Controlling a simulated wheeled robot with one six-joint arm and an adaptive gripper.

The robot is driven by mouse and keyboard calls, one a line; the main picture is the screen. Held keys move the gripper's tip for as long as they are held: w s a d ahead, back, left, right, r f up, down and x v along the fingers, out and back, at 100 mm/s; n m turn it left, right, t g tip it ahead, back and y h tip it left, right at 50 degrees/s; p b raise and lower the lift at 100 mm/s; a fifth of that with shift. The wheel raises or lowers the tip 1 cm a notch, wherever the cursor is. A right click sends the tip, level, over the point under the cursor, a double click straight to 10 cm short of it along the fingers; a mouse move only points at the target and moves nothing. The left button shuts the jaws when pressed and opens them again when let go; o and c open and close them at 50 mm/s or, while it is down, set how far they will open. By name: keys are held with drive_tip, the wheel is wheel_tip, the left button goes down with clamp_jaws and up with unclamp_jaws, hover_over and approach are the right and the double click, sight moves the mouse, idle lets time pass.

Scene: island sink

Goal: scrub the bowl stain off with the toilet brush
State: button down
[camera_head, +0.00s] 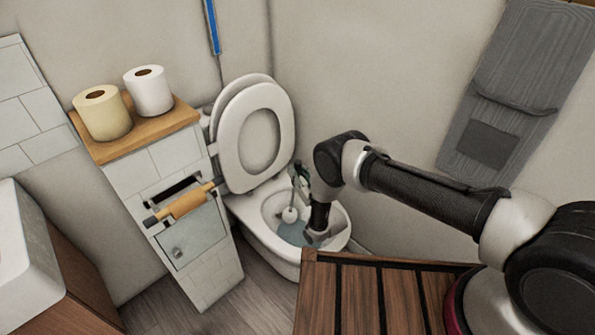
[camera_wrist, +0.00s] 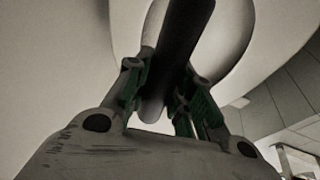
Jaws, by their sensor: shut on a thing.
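The toilet (camera_head: 262,225) stands against the back wall with its lid and seat (camera_head: 228,165) raised. My gripper (camera_head: 299,180) is over the bowl and shut on the dark handle of the toilet brush. In the wrist view the brush handle (camera_wrist: 182,45) runs between the green-lined fingers of my gripper (camera_wrist: 165,95). The brush's pale round head (camera_head: 290,214) hangs inside the bowl, above or near the bluish water (camera_head: 294,233). I cannot tell whether it touches the bowl wall. I cannot make out the stain; my arm covers part of the bowl.
A tiled cabinet with a wooden top (camera_head: 150,133) stands left of the toilet, bearing two paper rolls (camera_head: 149,91). A roll holder (camera_head: 187,203) sticks out from its front. A slatted wooden surface (camera_head: 355,300) is in front of the bowl. A grey hanging organiser (camera_head: 520,75) is on the right wall.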

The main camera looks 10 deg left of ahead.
sight(296, 162)
drive_tip(key=shift+w+a+r, duration=0.35)
drive_tip(key=shift+w+r, duration=0.15)
drive_tip(key=shift+s+a+r, duration=0.85)
drive_tip(key=shift+s+a, duration=1.3)
drive_tip(key=shift+a, duration=0.6)
drive_tip(key=w+d, duration=0.2)
drive_tip(key=w, duration=0.1)
drive_tip(key=w+d, duration=0.1)
drive_tip(key=shift+w+f, duration=0.15)
drive_tip(key=shift+w, duration=0.25)
idle(2.7)
drive_tip(key=shift+s+d+r, duration=0.45)
drive_tip(key=shift+d+r, duration=0.1)
drive_tip(key=shift+r, duration=0.45)
drive_tip(key=shift+s+d+r, duration=0.4)
drive_tip(key=shift+d+r, duration=0.1)
drive_tip(key=shift+r, duration=0.45)
drive_tip(key=shift+s+d+r, duration=0.45)
drive_tip(key=shift+d+r, duration=0.1)
drive_tip(key=shift+r, duration=0.45)
